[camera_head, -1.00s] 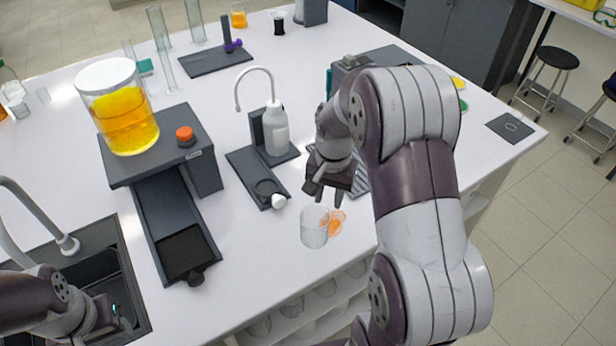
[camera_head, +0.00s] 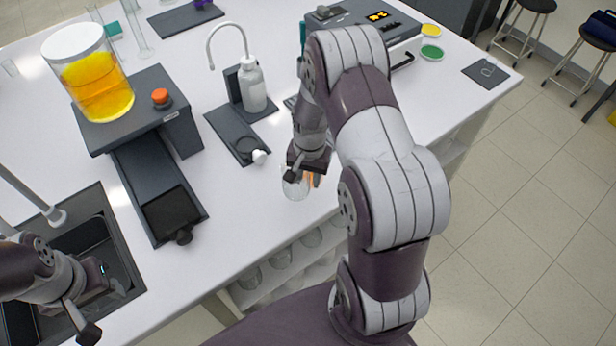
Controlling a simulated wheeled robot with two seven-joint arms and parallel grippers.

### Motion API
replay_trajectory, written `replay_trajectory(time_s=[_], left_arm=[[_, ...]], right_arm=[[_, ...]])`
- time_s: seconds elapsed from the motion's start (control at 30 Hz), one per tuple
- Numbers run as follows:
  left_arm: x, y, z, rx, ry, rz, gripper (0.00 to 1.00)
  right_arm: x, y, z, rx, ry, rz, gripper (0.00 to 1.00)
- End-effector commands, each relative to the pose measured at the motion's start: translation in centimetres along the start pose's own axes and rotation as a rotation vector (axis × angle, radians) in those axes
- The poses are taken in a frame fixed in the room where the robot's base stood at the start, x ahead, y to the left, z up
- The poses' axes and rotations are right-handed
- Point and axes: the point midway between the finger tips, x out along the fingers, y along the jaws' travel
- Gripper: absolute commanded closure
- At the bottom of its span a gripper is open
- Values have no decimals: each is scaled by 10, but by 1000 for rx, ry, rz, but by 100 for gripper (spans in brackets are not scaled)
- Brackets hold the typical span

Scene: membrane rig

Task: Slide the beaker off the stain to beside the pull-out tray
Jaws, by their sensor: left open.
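The clear glass beaker (camera_head: 295,189) stands near the front edge of the white bench. The orange stain (camera_head: 315,179) shows just to its right. My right gripper (camera_head: 299,174) points down at the beaker and partly hides its upper part; I cannot tell whether the fingers touch it or how far apart they are. The pull-out tray (camera_head: 150,187), dark with a black inset and a front knob, extends from under the grey stand to the left. My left gripper (camera_head: 106,303) is open and empty over the sink at lower left.
A tank of orange liquid (camera_head: 95,85) tops the stand. A dark base with a white bottle (camera_head: 252,88) stands behind the beaker. The sink (camera_head: 90,240) lies left of the tray. Bare bench (camera_head: 235,195) lies between tray and beaker.

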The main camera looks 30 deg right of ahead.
Motion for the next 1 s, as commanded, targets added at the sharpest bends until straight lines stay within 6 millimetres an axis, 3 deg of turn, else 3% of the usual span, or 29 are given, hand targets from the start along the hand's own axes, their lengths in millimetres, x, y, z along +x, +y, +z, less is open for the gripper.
replay_trajectory(time_s=[0.2, 0.5, 0.53, 0.63, 1.0], left_arm=[[-4, 0, 0, 0, 0, 0, 57], [-3, 0, 0, 0, 0, 0, 57], [-3, 0, 0, 0, 0, 0, 57], [-3, 0, 0, 0, 0, 0, 57], [-4, 0, 0, 0, 0, 0, 57]], right_arm=[[19, 0, 0, 0, 0, 0, 65], [22, 0, 0, 0, 1, 0, 65], [22, 0, 0, 0, 1, 0, 68], [22, 0, 0, 0, 1, 0, 100], [21, -1, -1, -2, 1, 0, 100]])
